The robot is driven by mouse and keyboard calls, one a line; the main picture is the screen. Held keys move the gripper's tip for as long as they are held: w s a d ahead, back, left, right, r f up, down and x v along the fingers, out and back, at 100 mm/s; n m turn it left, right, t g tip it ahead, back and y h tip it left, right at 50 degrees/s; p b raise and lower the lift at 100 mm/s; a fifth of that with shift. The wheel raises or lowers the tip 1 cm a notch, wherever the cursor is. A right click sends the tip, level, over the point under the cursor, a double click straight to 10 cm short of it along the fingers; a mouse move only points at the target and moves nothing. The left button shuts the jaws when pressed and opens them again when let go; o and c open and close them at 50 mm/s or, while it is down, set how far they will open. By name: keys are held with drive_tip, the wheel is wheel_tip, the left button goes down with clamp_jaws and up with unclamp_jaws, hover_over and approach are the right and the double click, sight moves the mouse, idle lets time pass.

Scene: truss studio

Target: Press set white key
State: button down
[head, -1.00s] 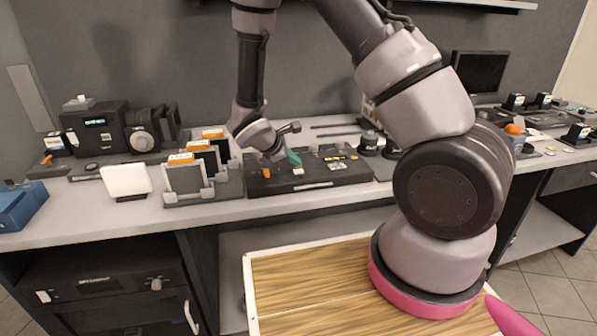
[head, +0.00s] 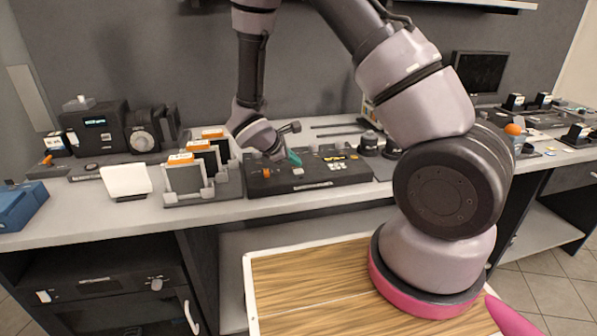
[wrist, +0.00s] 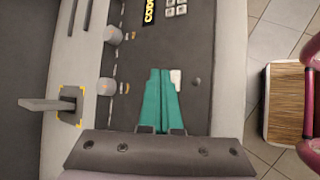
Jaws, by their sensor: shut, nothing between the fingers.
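My gripper (wrist: 160,76) is shut, its two teal fingers side by side with nothing between them. It points down over the dark control panel (head: 350,176) on the bench, and its teal tips also show in the head view (head: 294,158). A single white key (wrist: 176,78) lies on the panel just right of the fingertips in the wrist view. The same key shows below the tips in the head view (head: 298,171). I cannot tell whether the fingers touch the panel. The fingers and the palm hide part of the panel.
Two grey knobs (wrist: 107,86) stand left of the fingers in the wrist view. A yellow-lettered display (wrist: 149,11) and several small white keys (wrist: 175,7) are farther up the panel. A rack with orange-topped slabs (head: 184,179) stands left of the panel.

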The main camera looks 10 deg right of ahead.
sight(295, 172)
idle(0.5)
drive_tip(key=shift+f, duration=0.4)
drive_tip(key=shift+f, duration=0.35)
idle(0.5)
drive_tip(key=shift+r, duration=0.8)
drive_tip(key=shift+r, duration=2.5)
